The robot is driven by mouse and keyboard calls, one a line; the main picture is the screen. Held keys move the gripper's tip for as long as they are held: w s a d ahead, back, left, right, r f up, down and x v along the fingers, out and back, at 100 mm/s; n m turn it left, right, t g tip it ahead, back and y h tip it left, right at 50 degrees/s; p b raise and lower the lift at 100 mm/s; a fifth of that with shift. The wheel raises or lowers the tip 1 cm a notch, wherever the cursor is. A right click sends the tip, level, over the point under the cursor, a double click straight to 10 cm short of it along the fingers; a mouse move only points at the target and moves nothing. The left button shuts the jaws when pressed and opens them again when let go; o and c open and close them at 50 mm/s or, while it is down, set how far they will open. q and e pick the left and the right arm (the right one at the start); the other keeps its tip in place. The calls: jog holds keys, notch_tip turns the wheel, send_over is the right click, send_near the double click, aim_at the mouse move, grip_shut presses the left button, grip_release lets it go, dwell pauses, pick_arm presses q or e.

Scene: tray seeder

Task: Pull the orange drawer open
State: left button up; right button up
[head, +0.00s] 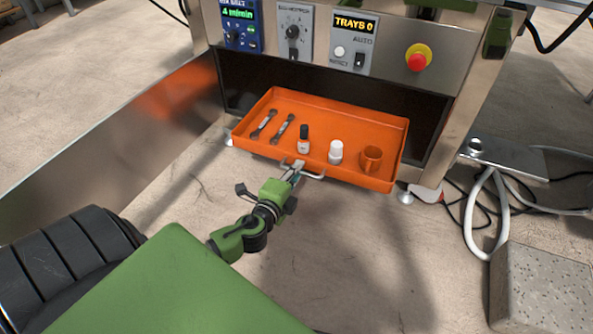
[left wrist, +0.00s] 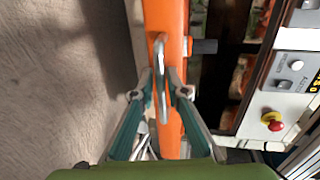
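The orange drawer (head: 388,178) stands out of the dark opening under the control panel, its inside showing. It holds two dark wrench-like tools (head: 272,126), a small dark-capped bottle (head: 303,140), a white bottle (head: 336,152) and an orange cup (head: 372,158). A pale metal handle (head: 316,176) is on its front; it also shows in the left wrist view (left wrist: 162,52). My left gripper (head: 294,168) is at the handle. In the left wrist view its fingertips (left wrist: 161,80) close in on both sides of the handle bar. My right gripper is not in view.
The panel above has a red button (head: 417,60), a knob (head: 293,34) and a "TRAYS 0" display (head: 354,26). A metal side plate (head: 130,130) is on the left. Cables (head: 478,210) and a metal block (head: 545,290) lie at right. Floor before the drawer is clear.

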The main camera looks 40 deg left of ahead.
pick_arm(q)
jog(key=shift+s, duration=0.1)
jog(key=v, duration=1.2)
